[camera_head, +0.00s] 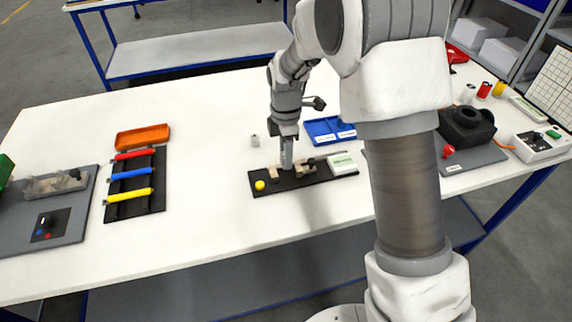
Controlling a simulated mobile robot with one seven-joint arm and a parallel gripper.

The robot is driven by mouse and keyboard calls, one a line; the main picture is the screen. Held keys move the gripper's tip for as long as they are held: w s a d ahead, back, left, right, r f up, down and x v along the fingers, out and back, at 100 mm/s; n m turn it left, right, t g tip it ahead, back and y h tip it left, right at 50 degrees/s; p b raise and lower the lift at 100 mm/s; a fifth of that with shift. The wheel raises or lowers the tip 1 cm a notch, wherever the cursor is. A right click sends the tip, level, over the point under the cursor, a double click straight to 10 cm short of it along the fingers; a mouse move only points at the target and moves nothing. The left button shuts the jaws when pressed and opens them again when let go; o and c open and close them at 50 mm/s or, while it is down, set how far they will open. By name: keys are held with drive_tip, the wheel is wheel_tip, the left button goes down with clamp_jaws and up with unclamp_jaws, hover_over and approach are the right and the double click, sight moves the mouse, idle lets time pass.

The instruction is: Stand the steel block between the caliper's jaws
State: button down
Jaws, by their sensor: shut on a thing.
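The caliper lies on a black mat (318,181); its beige left jaw (271,175) and the beige and dark parts to the right (308,164) flank a gap. My gripper (287,166) points straight down over this gap, shut on a narrow grey piece that looks like the steel block. The fingertips and the block blend together in grey. The block seems upright, with its lower end low between the jaws. I cannot tell whether it touches the mat or either jaw.
A small grey piece (254,141) stands behind the mat. A blue tray (329,130) is behind. My arm hides part of the table right.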

drive_tip(key=shift+f, duration=1.95)
drive_tip(key=shift+f, duration=0.2)
drive_tip(key=c, duration=0.5)
unclamp_jaws()
drive_tip(key=shift+r, duration=0.1)
